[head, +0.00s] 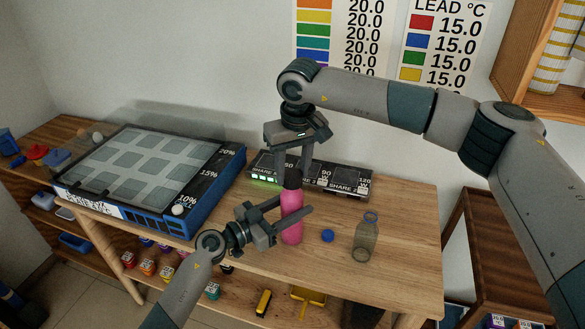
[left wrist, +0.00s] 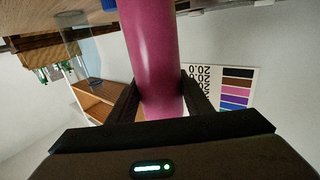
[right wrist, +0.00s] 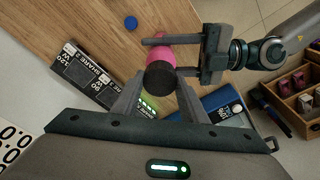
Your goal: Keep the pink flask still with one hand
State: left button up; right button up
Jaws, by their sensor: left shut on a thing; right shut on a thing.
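The pink flask (head: 291,222) stands upright on the wooden bench, with a black cap (head: 293,178) on top. My left gripper (head: 292,210) is shut on the flask's body from the side. In the left wrist view the pink body (left wrist: 152,60) runs between its fingers (left wrist: 158,98). My right gripper (head: 293,172) comes down from above and is shut on the black cap. In the right wrist view the cap (right wrist: 160,76) sits between its fingertips (right wrist: 158,84), with the left gripper's fingers around the pink body just beyond.
A blue cap (head: 327,236) and a clear bottle (head: 365,240) with a blue ring stand right of the flask. A black labelled unit (head: 345,180) lies behind. A blue-framed tray device (head: 150,170) fills the bench's left. The right front bench is clear.

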jog(key=shift+f, duration=0.55)
dwell(0.7)
